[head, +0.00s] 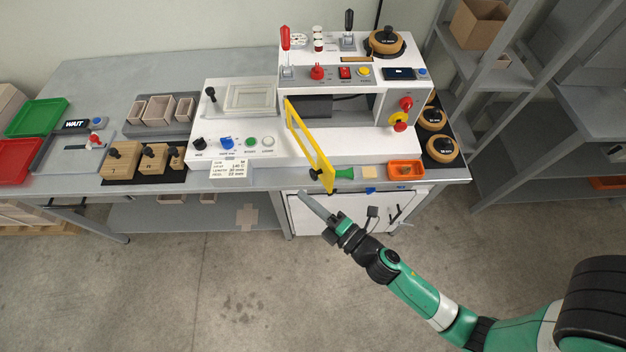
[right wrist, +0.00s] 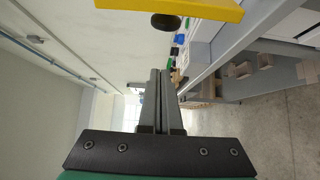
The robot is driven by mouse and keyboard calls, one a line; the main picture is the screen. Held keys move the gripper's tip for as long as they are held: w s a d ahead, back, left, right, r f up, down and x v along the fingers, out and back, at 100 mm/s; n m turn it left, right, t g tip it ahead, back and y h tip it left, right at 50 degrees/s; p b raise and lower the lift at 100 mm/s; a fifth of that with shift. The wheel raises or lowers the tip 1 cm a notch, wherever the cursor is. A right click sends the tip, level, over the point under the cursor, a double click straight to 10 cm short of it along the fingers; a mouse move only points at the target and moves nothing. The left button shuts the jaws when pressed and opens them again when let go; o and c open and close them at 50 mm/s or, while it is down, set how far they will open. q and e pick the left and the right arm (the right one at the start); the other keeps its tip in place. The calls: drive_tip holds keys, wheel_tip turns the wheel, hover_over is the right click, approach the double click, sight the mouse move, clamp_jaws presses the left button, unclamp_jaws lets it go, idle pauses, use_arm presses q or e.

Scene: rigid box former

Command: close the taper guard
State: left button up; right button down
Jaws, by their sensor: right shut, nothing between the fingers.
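The taper guard is a yellow frame (head: 312,145) on the front of the white machine (head: 350,80). It stands swung outward, its free end toward the table's front edge, with the machine's opening exposed behind it. A black knob (head: 317,174) sits at its free end. My right gripper (head: 302,195) is shut and empty, just in front of the table edge and below the guard's free end. In the right wrist view the yellow guard (right wrist: 185,8) and its black knob (right wrist: 166,21) are just beyond the shut fingers (right wrist: 160,75), apart from them. My left gripper is not in view.
Wooden blocks (head: 145,158) stand further left. The floor in front is clear.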

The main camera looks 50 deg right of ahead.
drive_tip(key=d+p, duration=0.1)
drive_tip(key=d, duration=0.1)
drive_tip(key=w+d+p, duration=0.1)
drive_tip(key=d+p, duration=0.1)
drive_tip(key=shift+w, duration=0.2)
idle(0.3)
